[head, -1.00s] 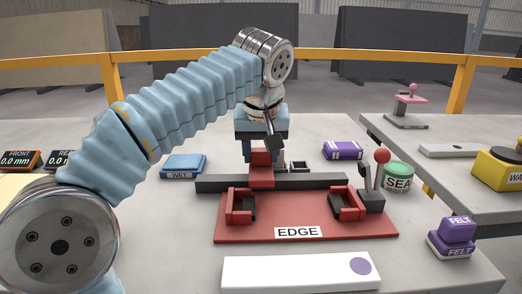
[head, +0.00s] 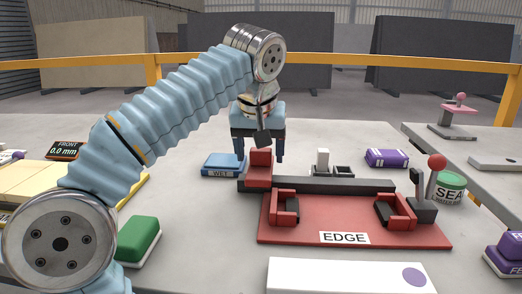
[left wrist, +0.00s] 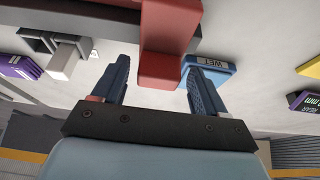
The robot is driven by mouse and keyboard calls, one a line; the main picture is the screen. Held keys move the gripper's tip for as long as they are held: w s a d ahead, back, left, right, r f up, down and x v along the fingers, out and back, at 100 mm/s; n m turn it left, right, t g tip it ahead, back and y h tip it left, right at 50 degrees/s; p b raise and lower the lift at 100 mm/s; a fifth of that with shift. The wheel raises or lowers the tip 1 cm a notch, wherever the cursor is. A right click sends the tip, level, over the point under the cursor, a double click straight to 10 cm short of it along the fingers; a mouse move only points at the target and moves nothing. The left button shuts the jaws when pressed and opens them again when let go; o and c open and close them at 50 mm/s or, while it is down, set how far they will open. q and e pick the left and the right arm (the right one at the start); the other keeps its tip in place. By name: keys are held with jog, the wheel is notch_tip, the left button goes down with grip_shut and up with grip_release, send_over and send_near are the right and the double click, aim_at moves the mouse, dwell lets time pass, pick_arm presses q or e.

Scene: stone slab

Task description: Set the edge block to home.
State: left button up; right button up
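The red edge block (head: 259,170) sits at the left end of the dark rail (head: 330,184) behind the red plate labelled EDGE (head: 345,215). In the left wrist view the red block (left wrist: 162,68) is seen between and beyond my fingers, with a gap on each side. My left gripper (head: 260,152) is open and empty just behind and above the block, pointing down, one finger on each side. Its fingers also show in the left wrist view (left wrist: 160,88). My right gripper is not in view.
A red-knobbed lever (head: 435,163) stands at the rail's right end. A black holder (head: 343,170) with a white post (head: 322,160) lies behind the rail. A white slab (head: 345,276) is in front.

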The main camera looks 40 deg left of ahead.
pick_arm(q)
jog(key=p+v, duration=0.3)
jog(key=v, duration=1)
jog(key=shift+r+p, duration=0.3)
jog(key=shift+r, duration=0.1)
jog(key=shift+d, duration=0.1)
